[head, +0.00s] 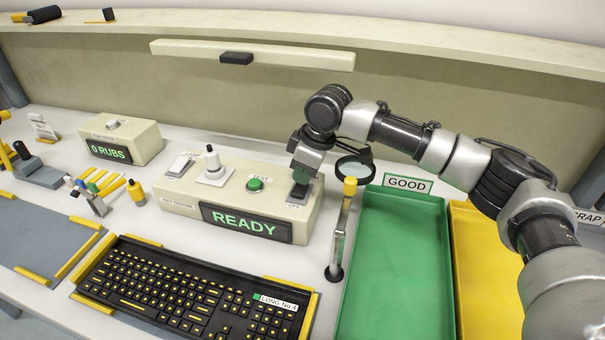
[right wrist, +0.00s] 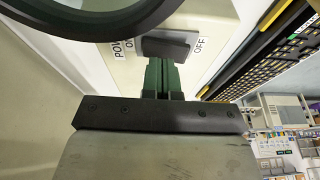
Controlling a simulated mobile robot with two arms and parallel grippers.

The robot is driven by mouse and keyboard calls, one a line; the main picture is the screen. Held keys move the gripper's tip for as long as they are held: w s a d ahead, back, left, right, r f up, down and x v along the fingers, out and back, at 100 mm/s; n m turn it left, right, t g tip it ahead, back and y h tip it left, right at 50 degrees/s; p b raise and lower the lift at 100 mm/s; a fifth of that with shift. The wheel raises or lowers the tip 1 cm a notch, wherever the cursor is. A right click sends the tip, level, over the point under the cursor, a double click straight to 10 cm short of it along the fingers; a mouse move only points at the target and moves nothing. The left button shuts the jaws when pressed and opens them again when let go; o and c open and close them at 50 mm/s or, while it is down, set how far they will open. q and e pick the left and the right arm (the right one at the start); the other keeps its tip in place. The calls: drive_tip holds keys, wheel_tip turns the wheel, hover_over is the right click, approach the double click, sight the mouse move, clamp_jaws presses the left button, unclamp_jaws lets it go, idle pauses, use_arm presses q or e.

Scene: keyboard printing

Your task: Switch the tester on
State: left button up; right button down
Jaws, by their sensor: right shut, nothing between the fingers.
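The tester (head: 178,207) is a beige box at the middle of the bench, with a lit green READY display (head: 244,223). Its power switch (right wrist: 168,46) is a dark grey rocker between an ON label and an OFF label (right wrist: 199,46). My right gripper (head: 299,192) is over the right end of the tester, pointing down, and hides most of the switch in the head view. In the right wrist view its green fingers (right wrist: 162,75) are together and empty, with tips at the switch; I cannot tell whether they press it. My left gripper is out of view.
A green GOOD tray (head: 392,275) and a yellow tray (head: 484,262) lie to the right. A black keyboard (head: 190,292) lies in front of the tester. A 0 RUBS box (head: 133,138) stands left.

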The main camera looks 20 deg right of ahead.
drive_tip(key=v, duration=1)
